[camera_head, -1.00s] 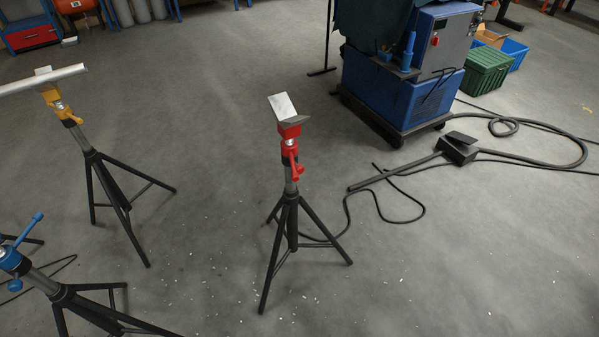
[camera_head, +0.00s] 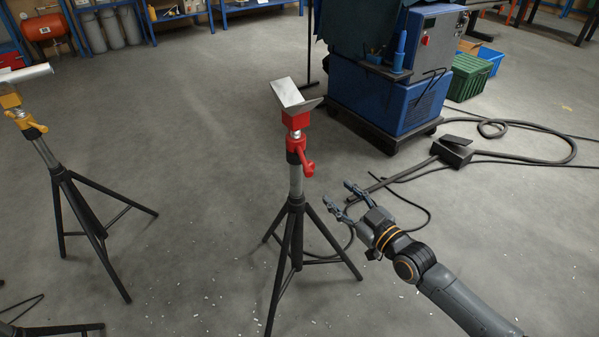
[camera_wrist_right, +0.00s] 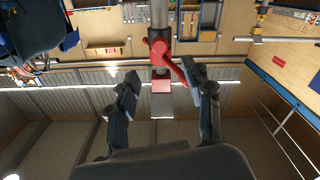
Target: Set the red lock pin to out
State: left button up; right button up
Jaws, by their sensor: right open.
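The red stand (camera_head: 296,118) stands upright on a black tripod, with a silver V-shaped plate on its red head. Its red collar carries a red lever and a red round-ended part (camera_head: 309,168), which I take for the lock pin; I cannot tell whether it is in or out. My right gripper (camera_head: 338,195) is open and empty, to the right of and below the collar, apart from it. In the right wrist view the picture is upside down; the red collar (camera_wrist_right: 159,46) and red lever (camera_wrist_right: 179,72) appear between or just beyond the open fingers (camera_wrist_right: 160,78). My left gripper is not in view.
A yellow stand (camera_head: 30,125) is at the left. A blue machine (camera_head: 385,95) on a wheeled base stands behind to the right, with a black foot pedal (camera_head: 452,151) and cables on the floor. The tripod's spread legs (camera_head: 281,265) are near my right arm. Floor between the stands is clear.

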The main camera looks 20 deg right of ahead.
aim_at(312, 169)
jog(key=b+x, duration=0.1)
jog(key=x, duration=1.1)
jog(key=shift+f+b, duration=0.15)
jog(key=shift+b, duration=0.2)
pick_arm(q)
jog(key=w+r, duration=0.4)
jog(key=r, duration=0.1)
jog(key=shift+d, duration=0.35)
pick_arm(e)
jog(key=shift+w+a, duration=0.2)
jog(key=shift+w, duration=0.4)
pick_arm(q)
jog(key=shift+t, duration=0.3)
pick_arm(e)
grip_shut()
